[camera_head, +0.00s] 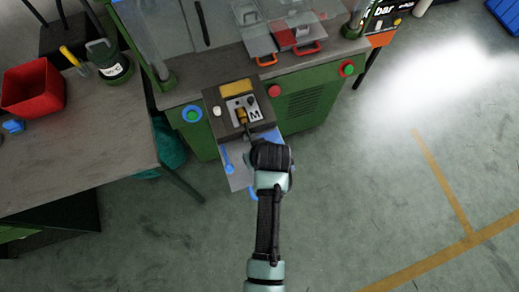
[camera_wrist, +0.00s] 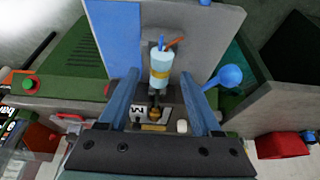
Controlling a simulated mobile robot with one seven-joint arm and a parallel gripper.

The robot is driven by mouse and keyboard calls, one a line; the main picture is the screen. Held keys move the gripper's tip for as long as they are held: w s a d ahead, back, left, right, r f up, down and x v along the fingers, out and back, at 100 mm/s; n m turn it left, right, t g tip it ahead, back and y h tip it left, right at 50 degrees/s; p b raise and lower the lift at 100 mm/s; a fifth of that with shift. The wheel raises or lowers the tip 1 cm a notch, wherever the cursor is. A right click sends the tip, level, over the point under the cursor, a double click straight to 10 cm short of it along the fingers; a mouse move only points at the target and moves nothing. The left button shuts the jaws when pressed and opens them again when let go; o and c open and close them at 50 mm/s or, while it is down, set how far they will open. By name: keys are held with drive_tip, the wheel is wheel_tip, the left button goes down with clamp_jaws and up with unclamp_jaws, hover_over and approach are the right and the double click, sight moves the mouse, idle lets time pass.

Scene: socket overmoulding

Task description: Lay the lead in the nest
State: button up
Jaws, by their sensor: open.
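The nest (camera_head: 233,104) is a pale plate marked "M" on a dark block at the front of the green machine. It shows between my fingers in the wrist view (camera_wrist: 136,114). A brass-coloured piece (camera_head: 242,117) sits in it, also in the wrist view (camera_wrist: 154,112). The lead (camera_wrist: 160,66) shows as a pale blue cylinder with a yellowish band and orange and blue ends, in line with the brass piece. My gripper (camera_wrist: 158,76) is open, one finger on each side of the lead. In the head view my wrist hides most of the lead.
A yellow plate (camera_head: 237,87) lies behind the nest and a white button (camera_head: 217,110) to its left. Blue hooks (camera_head: 227,165) stand at the grey lower shelf. A red button (camera_head: 274,91) is to the right. A red bin (camera_head: 32,88) stands on the left bench.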

drive_tip(key=v, duration=1.2)
drive_tip(key=shift+r, duration=0.3)
